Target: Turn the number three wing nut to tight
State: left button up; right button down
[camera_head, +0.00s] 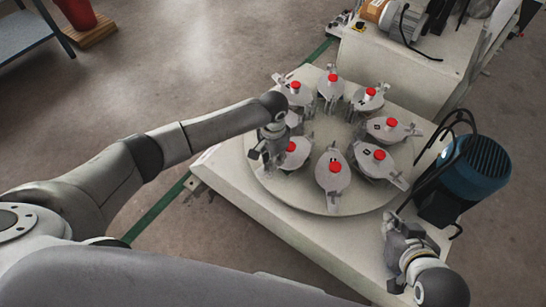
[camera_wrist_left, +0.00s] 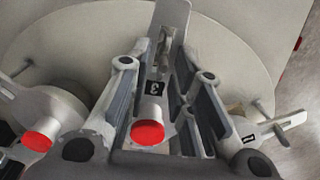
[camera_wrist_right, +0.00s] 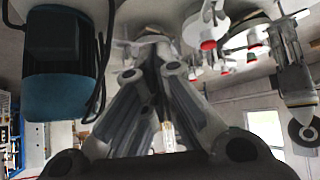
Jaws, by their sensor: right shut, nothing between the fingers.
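Grey wing nuts with red caps stand in a ring on a round pale disc (camera_head: 347,205). My left gripper (camera_head: 268,150) is low over the near-left wing nut (camera_head: 291,147). In the left wrist view, that wing nut (camera_wrist_left: 150,110) has a dark label that looks like a three, though blurred. The fingers of my left gripper (camera_wrist_left: 163,65) stand apart, one on each side of it; I cannot tell whether they touch it. My right gripper (camera_head: 395,226) is shut and empty, off the disc's right side. Its fingers meet in the right wrist view (camera_wrist_right: 150,45).
A blue motor (camera_head: 475,168) with dark hoses stands right of the disc, near my right arm. Neighbouring wing nuts (camera_head: 334,168) sit close beside my left gripper. A pale machine block with a grey motor (camera_head: 402,24) stands behind. Open floor lies at the left.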

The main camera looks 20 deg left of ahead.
pick_arm(q)
grip_shut()
